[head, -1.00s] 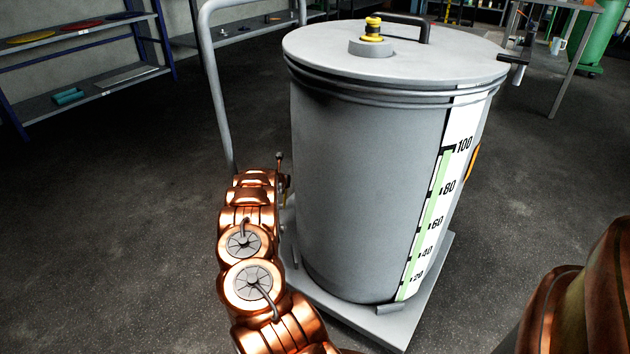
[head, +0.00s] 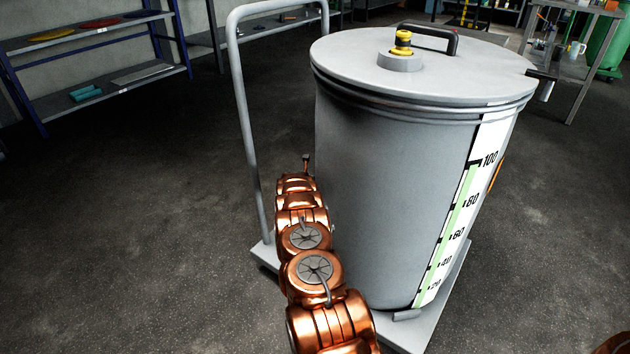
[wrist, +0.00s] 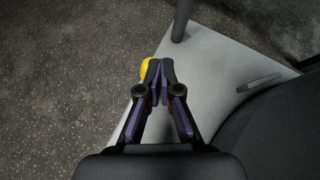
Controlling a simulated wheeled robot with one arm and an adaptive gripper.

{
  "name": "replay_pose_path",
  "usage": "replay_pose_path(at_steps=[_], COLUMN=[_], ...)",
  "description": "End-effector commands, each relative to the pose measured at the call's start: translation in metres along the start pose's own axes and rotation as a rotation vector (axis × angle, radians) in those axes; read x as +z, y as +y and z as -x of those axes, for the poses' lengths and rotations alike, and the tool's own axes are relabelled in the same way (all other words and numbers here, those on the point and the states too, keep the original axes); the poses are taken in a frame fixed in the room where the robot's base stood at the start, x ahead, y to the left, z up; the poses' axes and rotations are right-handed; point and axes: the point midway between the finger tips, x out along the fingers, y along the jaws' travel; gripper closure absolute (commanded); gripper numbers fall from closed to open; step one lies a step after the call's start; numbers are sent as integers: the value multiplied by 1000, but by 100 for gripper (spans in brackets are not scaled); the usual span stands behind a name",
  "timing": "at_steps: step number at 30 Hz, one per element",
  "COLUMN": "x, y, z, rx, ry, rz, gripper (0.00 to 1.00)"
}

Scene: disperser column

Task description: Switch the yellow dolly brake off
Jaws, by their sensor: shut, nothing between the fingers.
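The yellow brake (wrist: 146,67) shows in the wrist view as a small rounded piece at the left edge of the dolly, partly hidden by my left finger. My gripper (wrist: 160,66) is shut and empty, its fingertips above the dolly edge, just right of the yellow piece. I cannot tell whether they touch it. The grey dolly platform (wrist: 215,55) lies below; its left corner (head: 264,254) shows in the head view, where my arm hides the brake and gripper. The dolly's tube handle (head: 240,110) rises from that corner; its post (wrist: 182,20) stands just beyond my fingertips.
A large grey drum (head: 390,190) with a level scale and lid stands on the dolly, close to the right of my arm. It fills the lower right of the wrist view (wrist: 275,135). Floor left of the dolly is clear. Shelves (head: 110,60) stand at the back left.

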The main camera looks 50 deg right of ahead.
Motion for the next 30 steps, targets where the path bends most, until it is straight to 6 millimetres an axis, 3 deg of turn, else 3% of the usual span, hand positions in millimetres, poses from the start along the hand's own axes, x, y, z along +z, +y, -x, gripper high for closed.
replay_pose_path(at_steps=[14, 30], x=[5, 6], y=[-5, -2], z=[0, 21], rx=[-6, -1], ry=[-8, -9], rz=[-3, 0], gripper=[100, 100])
